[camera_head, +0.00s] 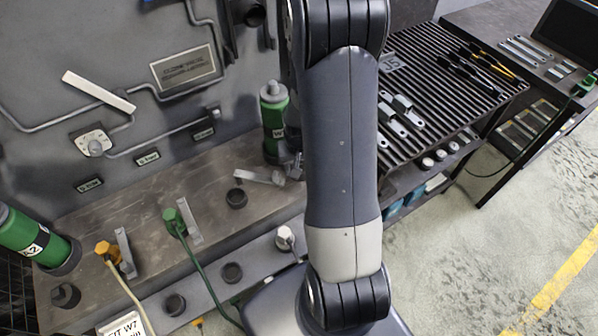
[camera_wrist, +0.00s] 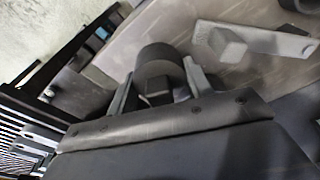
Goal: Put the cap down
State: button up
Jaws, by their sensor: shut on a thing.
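In the wrist view a dark round cap (camera_wrist: 160,62) sits between the two fingers of my gripper (camera_wrist: 158,84). The gripper is shut on it, with the grey fingers on either side. The cap is just above or at the bench surface; I cannot tell if it touches. A galvanized bracket (camera_wrist: 270,40) with a blocky end lies close to the right of the gripper. In the head view my arm hides most of the gripper and the held cap. The bracket (camera_head: 258,177) shows there, left of the arm.
A ribbed rack (camera_head: 440,85) with metal parts stands right of my arm.

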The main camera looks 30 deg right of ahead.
jog(key=shift+f, duration=1.6)
jog(key=shift+f, duration=0.15)
jog(key=o, duration=0.7)
jog(key=shift+r, duration=0.6)
jog(key=r, duration=0.3)
jog(key=s+r, duration=0.1)
jog(key=r, duration=0.7)
jog(key=shift+s+a, duration=0.15)
jog(key=shift+a, duration=0.1)
